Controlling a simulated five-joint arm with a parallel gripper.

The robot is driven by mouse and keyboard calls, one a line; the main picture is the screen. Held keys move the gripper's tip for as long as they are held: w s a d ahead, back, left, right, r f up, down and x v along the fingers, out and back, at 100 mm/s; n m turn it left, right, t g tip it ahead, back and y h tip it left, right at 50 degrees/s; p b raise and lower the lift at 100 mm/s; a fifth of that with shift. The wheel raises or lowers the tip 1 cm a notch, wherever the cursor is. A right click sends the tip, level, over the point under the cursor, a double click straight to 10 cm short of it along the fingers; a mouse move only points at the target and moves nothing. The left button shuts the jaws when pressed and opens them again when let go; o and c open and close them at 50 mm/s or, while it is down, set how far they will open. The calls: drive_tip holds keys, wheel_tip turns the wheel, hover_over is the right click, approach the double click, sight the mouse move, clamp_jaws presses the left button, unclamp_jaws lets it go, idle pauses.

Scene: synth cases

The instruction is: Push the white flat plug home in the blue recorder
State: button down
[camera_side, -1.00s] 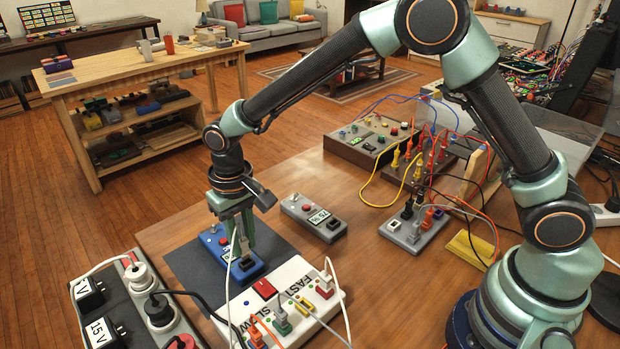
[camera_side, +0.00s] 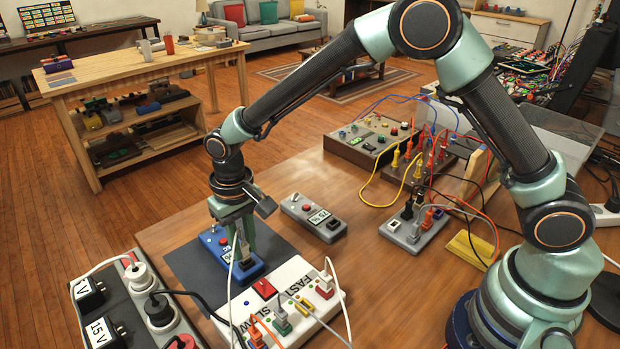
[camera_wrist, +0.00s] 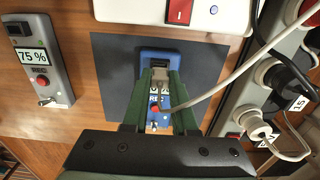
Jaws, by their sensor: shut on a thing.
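The blue recorder (camera_side: 216,243) lies on a dark mat, with a dark socket block at its end nearer the white panel. It also shows in the wrist view (camera_wrist: 146,56), where its socket block (camera_wrist: 157,60) is just beyond my fingertips. My gripper (camera_side: 244,250) points down over the recorder, its green fingers shut on the white flat plug (camera_wrist: 160,75). A white cable runs from between the fingers. The fingers hide most of the plug, and I cannot tell whether its tip is in the socket.
A white panel (camera_side: 322,306) with plugs and cables lies close to the recorder. A power strip (camera_side: 128,290) with adapters stands at left. A grey recorder (camera_side: 313,218) reading 75% lies to the right.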

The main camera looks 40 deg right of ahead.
sight(243, 244)
drive_tip(key=shift+f, duration=0.5)
drive_tip(key=c, duration=0.6)
unclamp_jaws()
wheel_tip(243, 244, up, 12)
drive_tip(key=shift+r, duration=0.1)
